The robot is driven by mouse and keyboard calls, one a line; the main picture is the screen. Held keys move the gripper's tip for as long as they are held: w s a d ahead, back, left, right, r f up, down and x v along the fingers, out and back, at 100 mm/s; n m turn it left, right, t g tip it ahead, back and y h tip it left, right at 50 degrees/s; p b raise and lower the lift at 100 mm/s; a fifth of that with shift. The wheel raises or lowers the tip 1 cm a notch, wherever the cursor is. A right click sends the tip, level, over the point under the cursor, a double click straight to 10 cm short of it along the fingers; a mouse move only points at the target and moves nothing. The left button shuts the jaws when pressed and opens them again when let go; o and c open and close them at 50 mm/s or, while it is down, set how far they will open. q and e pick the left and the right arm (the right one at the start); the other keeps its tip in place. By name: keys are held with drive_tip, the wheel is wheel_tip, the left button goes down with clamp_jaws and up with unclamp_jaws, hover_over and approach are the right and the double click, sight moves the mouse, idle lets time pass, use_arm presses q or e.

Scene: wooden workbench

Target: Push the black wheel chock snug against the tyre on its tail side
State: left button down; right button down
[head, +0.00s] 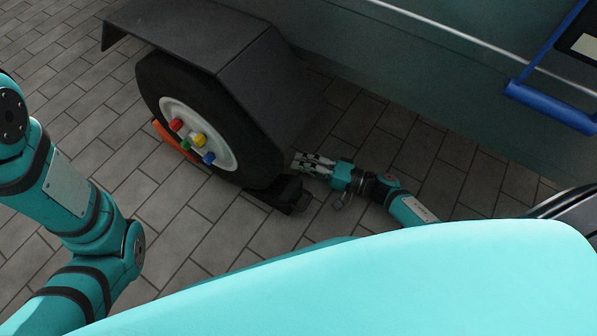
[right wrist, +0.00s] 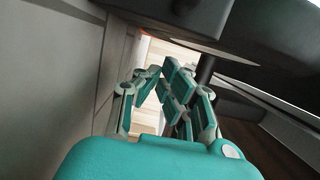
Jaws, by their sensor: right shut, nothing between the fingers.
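The tyre (head: 158,82) is black with a pale rim and coloured wheel nuts, standing under a dark mudguard in the head view. The black wheel chock (head: 296,194) lies on the floor at the tyre's lower right. They overlap in the picture, and I cannot tell whether they touch. My right gripper (head: 299,162) is shut and empty, low by the tyre's right side, just above and behind the chock in the picture. In the right wrist view the fingers (right wrist: 170,80) are drawn together below a dark body that I cannot identify surely. My left gripper is out of view.
The dark mudguard (head: 200,32) overhangs the tyre. A teal trailer side (head: 420,65) with a blue handle (head: 550,107) rises behind. The paved floor (head: 190,225) in front is clear.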

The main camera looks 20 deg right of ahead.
sight(277, 189)
drive_tip(key=shift+s+a+b, duration=0.35)
drive_tip(key=shift+s+a, duration=0.15)
drive_tip(key=shift+a, duration=0.2)
drive_tip(key=p, duration=0.2)
drive_tip(key=s+a+p, duration=0.1)
drive_tip(key=p, duration=0.2)
drive_tip(key=shift+a+r, duration=0.25)
drive_tip(key=shift+r, duration=0.1)
drive_tip(key=shift+s+a+f+p, duration=0.1)
drive_tip(key=shift+s+f+p, duration=0.1)
drive_tip(key=shift+p, duration=0.25)
drive_tip(key=shift+f, duration=0.1)
drive_tip(key=shift+w, duration=0.1)
